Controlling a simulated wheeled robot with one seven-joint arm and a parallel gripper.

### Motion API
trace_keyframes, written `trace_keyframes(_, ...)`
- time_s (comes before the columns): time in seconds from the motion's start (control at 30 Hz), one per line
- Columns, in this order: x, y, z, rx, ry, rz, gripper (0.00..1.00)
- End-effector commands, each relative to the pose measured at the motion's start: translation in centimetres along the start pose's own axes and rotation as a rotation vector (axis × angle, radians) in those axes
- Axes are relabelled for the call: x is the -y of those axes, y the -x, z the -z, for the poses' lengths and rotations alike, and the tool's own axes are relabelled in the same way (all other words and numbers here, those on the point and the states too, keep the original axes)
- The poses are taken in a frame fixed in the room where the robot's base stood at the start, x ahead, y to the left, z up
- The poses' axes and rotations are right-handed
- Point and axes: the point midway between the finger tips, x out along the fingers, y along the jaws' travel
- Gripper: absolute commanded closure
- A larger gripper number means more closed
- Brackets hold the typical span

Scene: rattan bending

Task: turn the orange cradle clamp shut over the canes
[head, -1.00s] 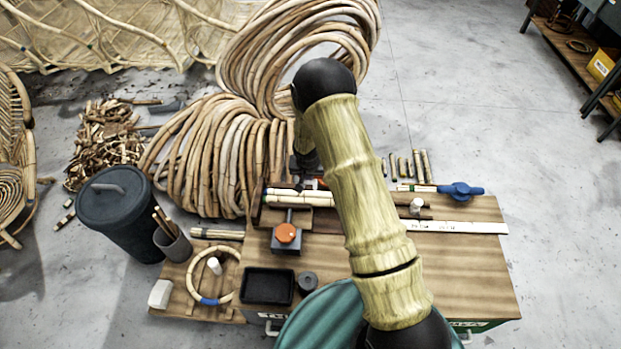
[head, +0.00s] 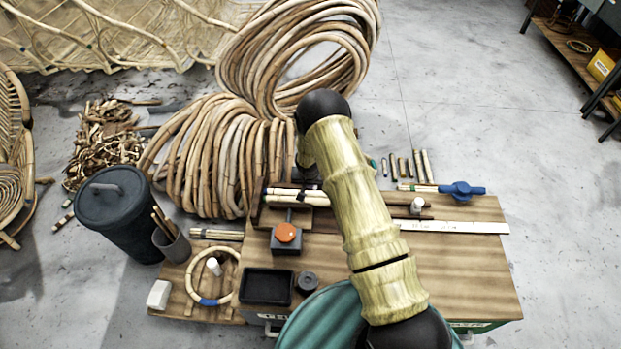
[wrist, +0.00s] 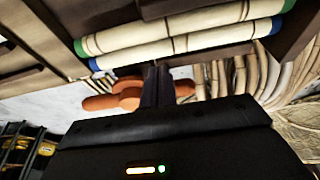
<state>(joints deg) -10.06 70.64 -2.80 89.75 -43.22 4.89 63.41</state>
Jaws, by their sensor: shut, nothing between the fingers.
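The orange cradle clamp (wrist: 124,98) shows in the wrist view as a rounded, lobed handle just behind my fingers, with a bit of orange on their other side. I cannot tell whether they touch it. My gripper (wrist: 157,85) is shut with nothing between its fingers. The pale canes (wrist: 185,24), with blue and green ends, lie side by side across the top of the wrist view. In the head view the canes (head: 288,199) lie along the bench's back left edge. My arm hides the clamp there, and whether it is turned over the canes is unclear.
On the bench (head: 460,260), a dark block with an orange round knob (head: 286,232) stands in front of the canes. A black tray (head: 266,286) is at the front left, a steel rule (head: 455,227) at the right. Large cane coils (head: 215,155) crowd behind.

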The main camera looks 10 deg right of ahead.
Motion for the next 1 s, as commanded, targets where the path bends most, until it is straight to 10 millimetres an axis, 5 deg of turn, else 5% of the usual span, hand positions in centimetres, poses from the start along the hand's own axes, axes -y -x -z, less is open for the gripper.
trace_keyframes(0.4,0.0,-2.5,3.3,0.0,-0.002,0.0,1.0)
trace_keyframes(1.0,0.5,-2.6,3.4,0.0,-0.003,-0.001,1.0)
